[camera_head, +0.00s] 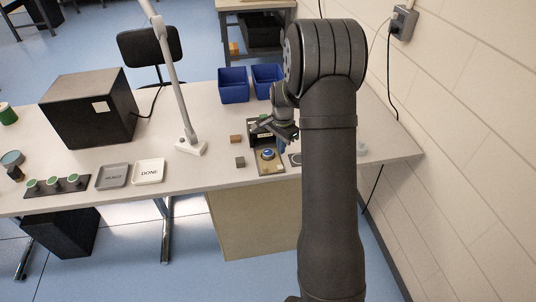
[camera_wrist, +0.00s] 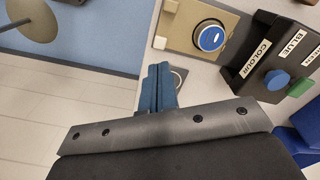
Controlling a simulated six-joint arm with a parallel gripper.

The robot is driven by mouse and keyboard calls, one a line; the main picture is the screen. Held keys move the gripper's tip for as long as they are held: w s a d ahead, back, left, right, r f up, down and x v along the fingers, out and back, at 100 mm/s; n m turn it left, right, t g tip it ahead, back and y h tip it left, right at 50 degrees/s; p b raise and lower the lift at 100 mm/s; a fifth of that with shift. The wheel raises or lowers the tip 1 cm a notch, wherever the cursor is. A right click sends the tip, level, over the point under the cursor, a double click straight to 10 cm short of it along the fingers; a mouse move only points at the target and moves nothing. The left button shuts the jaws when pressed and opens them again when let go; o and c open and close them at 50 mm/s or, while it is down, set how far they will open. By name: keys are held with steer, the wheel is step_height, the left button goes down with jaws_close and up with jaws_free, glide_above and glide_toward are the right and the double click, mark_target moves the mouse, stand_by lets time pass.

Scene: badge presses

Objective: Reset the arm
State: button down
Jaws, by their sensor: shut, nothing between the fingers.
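My gripper (camera_wrist: 159,70) is shut with its blue fingers side by side and nothing between them. In the head view my gripper (camera_head: 281,145) hangs over the right part of the table, just right of the badge press (camera_head: 267,166), partly hidden by my own arm. The press, a tan plate with a round blue-topped piece on it, also shows in the wrist view (camera_wrist: 185,33). The fingers are apart from it. A dark box (camera_wrist: 262,68) labelled COLOUR and BLUE, with a blue and a green button, stands beside the press.
Two blue bins (camera_head: 233,85) stand at the table's back. A lamp (camera_head: 191,147), a large black box (camera_head: 88,110), a grey tray (camera_head: 112,186), a white DONE tray (camera_head: 149,182) and a dark rack (camera_head: 57,189) with green-topped pieces stand left. A wall (camera_head: 470,120) borders the right.

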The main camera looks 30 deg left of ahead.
mark_target(280, 165)
steer(key=shift+f, duration=0.1)
stand_by(0.3)
steer(key=shift+f, duration=3.55)
steer(key=c, duration=1.7)
jaws_free()
steer(key=shift+w+a+r, duration=0.15)
steer(key=shift+r, duration=0.1)
steer(key=o, duration=1.1)
steer(key=a+r+m, duration=0.1)
steer(key=r, duration=0.2)
steer(key=w+a+r, duration=0.1)
steer(key=a+r, duration=0.1)
steer(key=r, duration=0.1)
steer(key=w+a+r+m, duration=0.1)
steer(key=r, duration=0.2)
steer(key=shift+w+a+r+m, duration=0.15)
steer(key=shift+w+r+m, duration=0.05)
steer(key=shift+m, duration=0.1)
steer(key=shift+c, duration=0.2)
steer(key=o, duration=0.6)
steer(key=a+r+m, duration=0.1)
steer(key=r, duration=0.3)
steer(key=a+r+m, duration=0.1)
steer(key=r, duration=0.3)
steer(key=a+r+m, duration=0.1)
steer(key=r, duration=0.3)
steer(key=shift+w+r, duration=0.15)
steer(key=shift+o, duration=0.2)
step_height(280, 165, down, 10)
steer(key=shift+r, duration=0.15)
